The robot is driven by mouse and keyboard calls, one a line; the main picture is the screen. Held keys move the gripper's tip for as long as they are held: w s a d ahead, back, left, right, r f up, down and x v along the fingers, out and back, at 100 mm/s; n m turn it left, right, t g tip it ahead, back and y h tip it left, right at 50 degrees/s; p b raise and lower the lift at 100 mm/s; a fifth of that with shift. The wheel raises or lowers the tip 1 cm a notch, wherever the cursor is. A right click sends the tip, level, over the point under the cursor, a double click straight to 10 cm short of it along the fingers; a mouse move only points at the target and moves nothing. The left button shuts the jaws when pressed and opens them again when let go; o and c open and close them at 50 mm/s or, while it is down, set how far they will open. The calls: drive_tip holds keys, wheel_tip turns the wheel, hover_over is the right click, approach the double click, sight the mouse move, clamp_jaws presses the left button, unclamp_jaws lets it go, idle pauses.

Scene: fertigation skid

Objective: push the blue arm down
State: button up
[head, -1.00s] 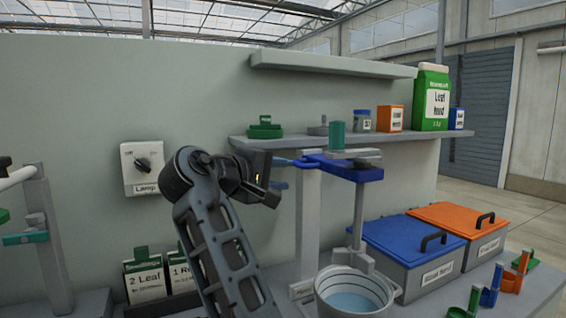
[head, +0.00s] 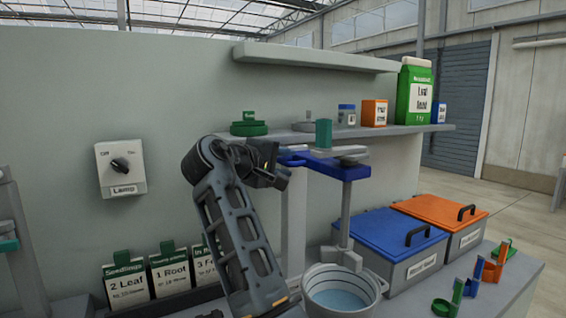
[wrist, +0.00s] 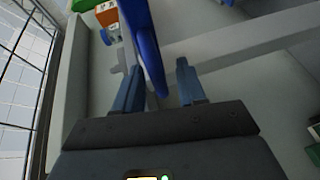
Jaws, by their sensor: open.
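The blue arm (head: 338,168) sticks out from a grey upright post above the bucket, roughly level, with a teal cylinder (head: 323,134) and a grey disc on top. A grey rod (head: 346,212) hangs from its right part towards the bucket (head: 341,291). My gripper (wrist: 156,84) is open in the wrist view. The near end of the blue arm (wrist: 147,45) lies between its two fingers, close to the left one; I cannot tell if they touch. In the head view my gripper is at the arm's left end, its fingers mostly hidden.
A shelf (head: 400,133) with jars and boxes runs behind the blue arm. A blue-lidded bin (head: 388,231) and an orange-lidded bin (head: 440,210) stand to the right. Seed packets (head: 170,271) stand left of my arm. A lamp switch (head: 121,168) is on the wall.

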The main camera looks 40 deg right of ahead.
clamp_jaws()
idle(0.3)
idle(0.3)
